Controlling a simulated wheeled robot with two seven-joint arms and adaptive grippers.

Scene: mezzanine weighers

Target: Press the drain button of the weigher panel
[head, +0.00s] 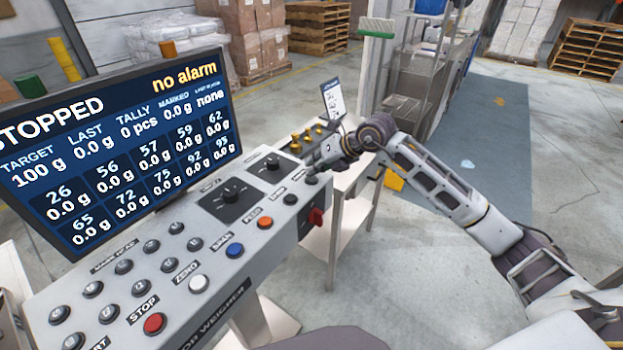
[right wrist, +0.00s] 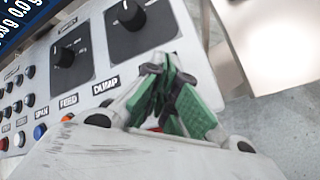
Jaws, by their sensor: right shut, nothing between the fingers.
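The weigher panel (head: 250,195) is a grey sloped console with a row of labelled buttons along its front edge. The drain button (head: 312,178) is the dark one at the right end of that row. My right gripper (head: 316,160) is shut and empty, close by the drain button at the panel's right end; I cannot tell whether it touches. In the right wrist view its green-padded fingers (right wrist: 172,98) are together over the panel and hide the buttons right of the feed button (right wrist: 67,117). My left gripper is not in view.
The dump button (head: 290,199) is beside the drain button. A red switch (head: 316,217) sticks out of the panel's front face. The screen (head: 120,140) reads "STOPPED" and "no alarm". A small table (head: 350,205) with yellow-topped items stands beyond the panel's right end.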

